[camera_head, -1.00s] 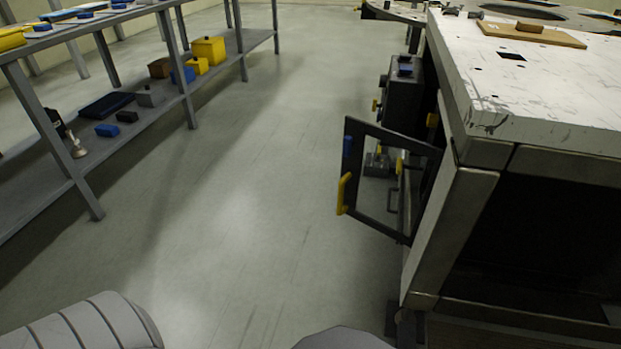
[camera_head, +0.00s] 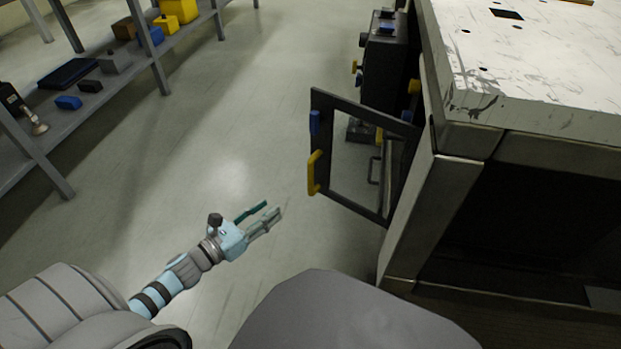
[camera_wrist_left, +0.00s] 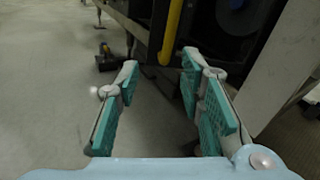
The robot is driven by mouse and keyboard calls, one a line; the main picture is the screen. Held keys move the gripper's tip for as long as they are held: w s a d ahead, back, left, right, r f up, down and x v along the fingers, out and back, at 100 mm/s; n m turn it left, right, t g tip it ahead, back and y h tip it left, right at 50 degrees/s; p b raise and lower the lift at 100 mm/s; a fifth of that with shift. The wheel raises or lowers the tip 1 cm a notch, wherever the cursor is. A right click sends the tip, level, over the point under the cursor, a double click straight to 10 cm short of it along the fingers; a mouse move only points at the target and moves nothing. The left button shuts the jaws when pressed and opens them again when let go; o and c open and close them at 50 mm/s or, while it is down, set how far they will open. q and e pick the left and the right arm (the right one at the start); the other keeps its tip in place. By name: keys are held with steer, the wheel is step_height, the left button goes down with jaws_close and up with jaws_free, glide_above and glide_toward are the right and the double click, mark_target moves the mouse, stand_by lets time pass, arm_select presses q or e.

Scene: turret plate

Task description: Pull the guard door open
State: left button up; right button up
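The guard door (camera_head: 334,196) is a dark frame with a clear opening. It stands swung out from the side of the machine, partly open, in the head view. Its yellow handle (camera_head: 314,173) is on the free edge, below a blue piece (camera_head: 314,122). My left gripper (camera_head: 272,212) is open and empty, below and left of the handle and apart from it. In the left wrist view my left gripper (camera_wrist_left: 160,100) shows its teal pads spread wide, with a yellow bar (camera_wrist_left: 171,32) beyond the fingertips. My right gripper is not in view.
The machine's white worktop (camera_head: 540,80) and its pale side post fill the right. A dark box (camera_head: 385,65) with yellow and blue parts is behind the door. A grey shelf (camera_head: 120,80) with several boxes stands at left. The floor between is clear.

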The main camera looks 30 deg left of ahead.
mark_target(310, 191)
arm_select(q)
steer(key=w+d+m, duration=0.1)
steer(key=w+d, duration=0.1)
steer(key=w, duration=0.2)
steer(key=w+d+r+b, duration=0.1)
steer(key=w, duration=0.4)
steer(key=w+d+m+h, duration=0.1)
steer(key=w+d, duration=0.1)
steer(key=w, duration=0.2)
steer(key=shift+w+d+r+m+b, duration=0.25)
steer(key=shift+w+d+m+b, duration=0.05)
steer(key=shift+d, duration=0.05)
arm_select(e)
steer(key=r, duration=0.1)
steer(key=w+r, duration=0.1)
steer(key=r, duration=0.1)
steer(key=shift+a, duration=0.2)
arm_select(q)
steer(key=shift+c, duration=0.4)
jaws_close()
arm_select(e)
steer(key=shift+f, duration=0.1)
